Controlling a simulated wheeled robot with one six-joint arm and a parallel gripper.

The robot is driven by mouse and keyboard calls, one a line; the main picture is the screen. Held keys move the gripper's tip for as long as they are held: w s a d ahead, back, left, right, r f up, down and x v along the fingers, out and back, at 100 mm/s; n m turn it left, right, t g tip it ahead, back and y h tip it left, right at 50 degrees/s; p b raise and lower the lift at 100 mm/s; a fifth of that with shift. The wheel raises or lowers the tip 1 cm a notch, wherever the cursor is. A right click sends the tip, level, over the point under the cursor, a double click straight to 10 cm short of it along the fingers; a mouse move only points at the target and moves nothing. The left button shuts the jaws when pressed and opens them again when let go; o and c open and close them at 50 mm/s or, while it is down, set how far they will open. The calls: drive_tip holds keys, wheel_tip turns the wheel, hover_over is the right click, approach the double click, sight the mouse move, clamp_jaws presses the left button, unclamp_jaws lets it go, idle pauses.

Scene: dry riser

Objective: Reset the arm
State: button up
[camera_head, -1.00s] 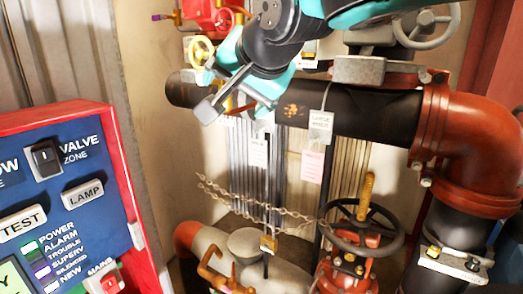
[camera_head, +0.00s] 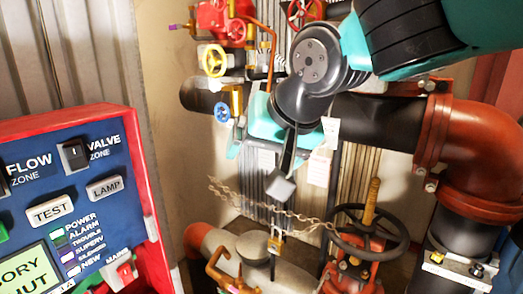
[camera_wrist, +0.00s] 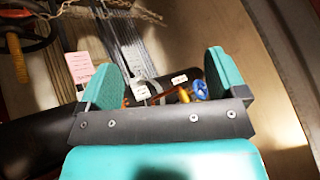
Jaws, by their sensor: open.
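My gripper (camera_head: 268,140) is open and empty in the head view, in front of the large black horizontal pipe (camera_head: 385,118). Its teal fingers point down and to the left, and the wrist partly hides the pipe behind. In the wrist view my gripper (camera_wrist: 166,80) shows two teal fingers spread wide apart with nothing held between them. Beyond the fingers are tags, the dark pipe and a small blue wheel (camera_wrist: 201,90). In the head view the blue wheel (camera_head: 222,112) is left of the gripper, apart from it.
A red-framed control panel (camera_head: 75,190) stands at the left. A yellow wheel (camera_head: 213,60) is at the upper left. A chain (camera_head: 290,217) hangs below the gripper, near a dark handwheel (camera_head: 368,232) on a red valve. An orange-red elbow pipe (camera_head: 480,150) is at the right.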

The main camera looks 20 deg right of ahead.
drive_tip(key=s+f+n+g+y, duration=0.2)
drive_tip(key=s+f+n+g, duration=0.5)
drive_tip(key=s, duration=0.9)
wheel_tip(320, 180, down, 3)
drive_tip(key=n, duration=0.2)
drive_tip(key=shift+d+f+n, duration=0.15)
drive_tip(key=shift+n, duration=0.15)
